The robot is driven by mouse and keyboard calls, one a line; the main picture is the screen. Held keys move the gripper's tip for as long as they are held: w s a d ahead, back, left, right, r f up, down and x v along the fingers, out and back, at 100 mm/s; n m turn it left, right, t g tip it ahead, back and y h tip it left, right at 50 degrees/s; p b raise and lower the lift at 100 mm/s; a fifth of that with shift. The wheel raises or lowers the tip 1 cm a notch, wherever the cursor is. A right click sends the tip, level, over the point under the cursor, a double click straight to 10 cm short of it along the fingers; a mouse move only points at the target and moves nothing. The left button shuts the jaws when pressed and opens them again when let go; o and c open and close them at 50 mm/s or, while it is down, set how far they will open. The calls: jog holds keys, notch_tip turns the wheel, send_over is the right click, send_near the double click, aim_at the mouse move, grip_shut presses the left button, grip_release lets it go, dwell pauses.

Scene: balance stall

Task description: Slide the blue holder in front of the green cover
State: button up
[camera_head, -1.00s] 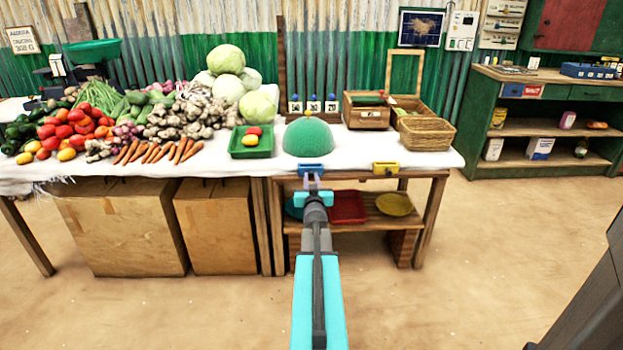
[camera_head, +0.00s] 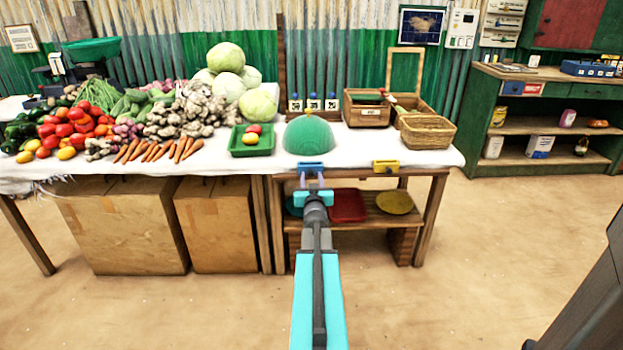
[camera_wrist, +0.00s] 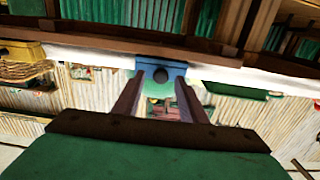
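The blue holder (camera_head: 311,167) sits at the front edge of the white-topped table (camera_head: 345,158). It appears directly in front of the green cover (camera_head: 308,136), a dome on the tabletop. My gripper (camera_head: 312,181) reaches to the holder from the front. In the wrist view the blue holder (camera_wrist: 177,72) has a dark round knob, and my gripper's fingers (camera_wrist: 161,84) stand apart on either side of it. Gaps show beside the knob, so the gripper looks open. Whether a fingertip touches the holder is unclear.
A yellow holder (camera_head: 386,166) sits on the same edge to the right. A green tray (camera_head: 252,140) with vegetables is left of the cover. A wicker basket (camera_head: 428,133) stands at the right. The front edge between the two holders looks clear.

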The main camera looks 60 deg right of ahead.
jog(key=p+v, duration=0.5)
jog(key=v, duration=0.5)
jog(key=shift+s+a+r, duration=0.15)
jog(key=shift+s+a, duration=0.05)
jog(key=shift+a, duration=0.15)
jog(key=p+v, duration=0.1)
jog(key=p, duration=0.4)
jog(key=shift+s+a+p, duration=0.2)
jog(key=shift+a+p, duration=0.15)
jog(key=shift+s+a+p, duration=0.15)
jog(key=shift+a+p, duration=0.05)
jog(key=shift+p, duration=0.2)
jog(key=shift+a, duration=0.1)
dwell(0.5)
